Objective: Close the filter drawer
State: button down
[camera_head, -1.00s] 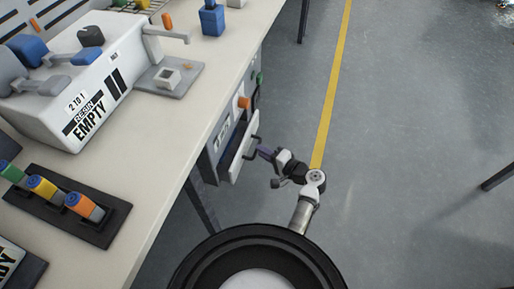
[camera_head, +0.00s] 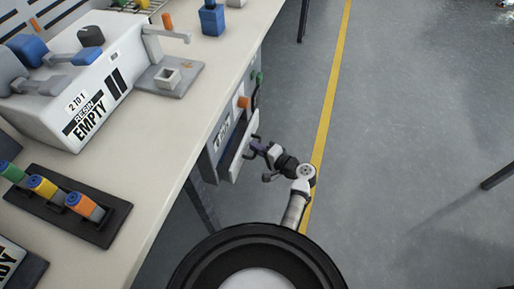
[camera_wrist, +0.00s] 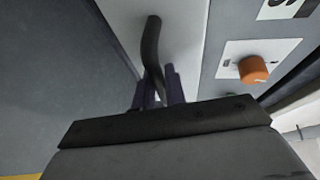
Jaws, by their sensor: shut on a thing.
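The filter drawer (camera_head: 237,156) is a pale front panel on the grey unit under the workbench, and it appears to stand a little out from the unit. Its dark bar handle (camera_wrist: 151,42) rises from the white drawer front (camera_wrist: 184,28) in the wrist view. My gripper (camera_head: 258,148) is at the handle from the right side. In the wrist view its dark purple fingers (camera_wrist: 159,88) are on either side of the handle's lower end and shut on it. The size of the remaining gap behind the drawer front is hard to tell.
An orange knob (camera_wrist: 253,69) sits on the unit's face beside the drawer. The workbench (camera_head: 150,160) carries a resin box (camera_head: 100,95) and a dark rack (camera_head: 112,222) of coloured bottles. The floor (camera_head: 420,130) to the right is clear.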

aim_at(246, 146)
jog(key=shift+w+a, duration=0.25)
jog(key=shift+a, duration=0.5)
jog(key=shift+w+a, duration=0.2)
jog(key=shift+a, duration=0.5)
jog(key=shift+w+a, duration=0.25)
jog(key=shift+a, duration=0.5)
jog(key=c, duration=1.7)
grip_release()
jog(key=shift+c, duration=0.2)
jog(key=shift+r, duration=0.1)
jog(key=v, duration=1.4)
jog(key=shift+b, duration=0.4)
